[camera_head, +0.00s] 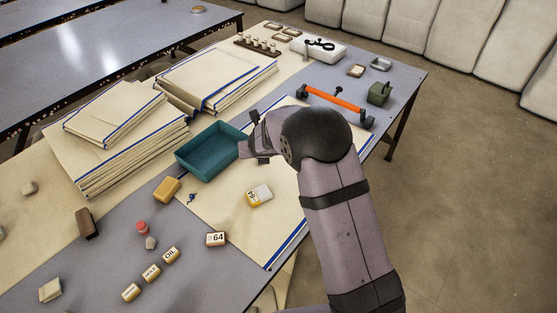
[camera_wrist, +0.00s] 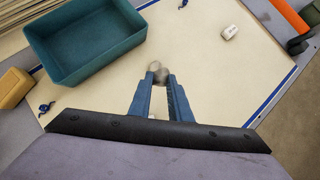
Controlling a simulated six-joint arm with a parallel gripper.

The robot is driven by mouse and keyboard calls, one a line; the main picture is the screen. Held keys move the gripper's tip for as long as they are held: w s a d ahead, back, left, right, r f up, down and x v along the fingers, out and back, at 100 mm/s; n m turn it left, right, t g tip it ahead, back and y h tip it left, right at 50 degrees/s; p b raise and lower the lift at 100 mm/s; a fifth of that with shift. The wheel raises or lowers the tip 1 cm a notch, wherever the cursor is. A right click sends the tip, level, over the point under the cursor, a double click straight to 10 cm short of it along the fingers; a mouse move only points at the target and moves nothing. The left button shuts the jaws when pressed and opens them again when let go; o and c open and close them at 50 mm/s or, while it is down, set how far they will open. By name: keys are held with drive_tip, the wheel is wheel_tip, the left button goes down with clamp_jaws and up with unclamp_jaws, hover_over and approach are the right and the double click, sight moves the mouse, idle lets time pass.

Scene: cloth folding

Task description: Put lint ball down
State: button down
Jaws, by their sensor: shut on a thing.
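The lint ball (camera_wrist: 158,72), a small greyish lump, sits between the fingertips of my gripper (camera_wrist: 159,79) in the wrist view. My gripper (camera_head: 258,143) is shut on it, over the cream cloth (camera_wrist: 205,75) and to the right of the teal tray (camera_wrist: 85,73). In the head view my gripper is beside the right end of the teal tray (camera_head: 198,163), and the lint ball is hidden there. I cannot tell how high the ball is above the cloth.
A small dark blue bit (camera_head: 192,198) lies on the cloth by a yellow block (camera_head: 167,189). A yellow-and-white box (camera_head: 259,195) lies in front of the tray. Stacks of folded cloths (camera_head: 125,150) stand on the left. An orange-handled tool (camera_head: 335,101) lies behind my arm.

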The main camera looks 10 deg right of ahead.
drive_tip(key=shift+f+b, duration=3.65)
drive_tip(key=shift+f, duration=1.35)
drive_tip(key=shift+f, duration=0.15)
drive_tip(key=c, duration=1.6)
unclamp_jaws()
drive_tip(key=shift+c, duration=0.2)
drive_tip(key=shift+r, duration=0.25)
drive_tip(key=p+v, duration=0.2)
drive_tip(key=v, duration=1)
drive_tip(key=shift+f, duration=0.1)
